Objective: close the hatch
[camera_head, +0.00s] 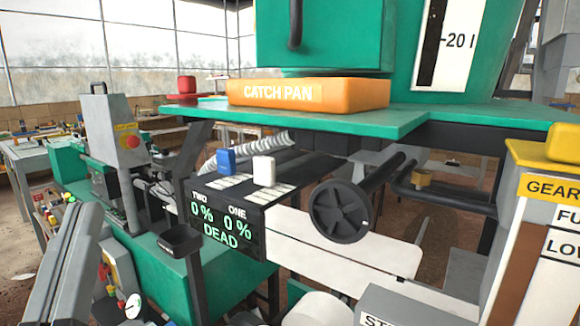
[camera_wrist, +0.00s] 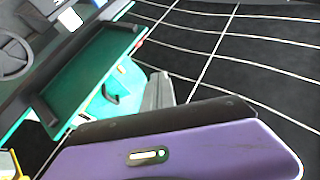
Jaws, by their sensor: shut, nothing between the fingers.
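A green panel (camera_head: 340,35) with a dark vertical handle (camera_head: 295,25) at its left stands above the orange catch pan (camera_head: 350,95) in the head view. It looks like the hatch, but its upper part is cut off and I cannot tell how far open it stands. In the wrist view, a purple body with a black edge and a small light, seemingly my gripper (camera_wrist: 165,125), fills the bottom. It is shut and empty, its fingertips not clearly visible. It appears apart from the green machine parts (camera_wrist: 90,70) at upper left. I cannot make out my gripper in the head view.
The catch pan sits on a green shelf (camera_head: 410,122). Below are a black handwheel (camera_head: 341,210), a display box (camera_head: 225,222), and a blue plug (camera_head: 225,160) beside a white plug (camera_head: 264,171). A yellow-topped gear cabinet (camera_head: 540,155) stands at right. Dark tiled floor (camera_wrist: 260,60) is clear.

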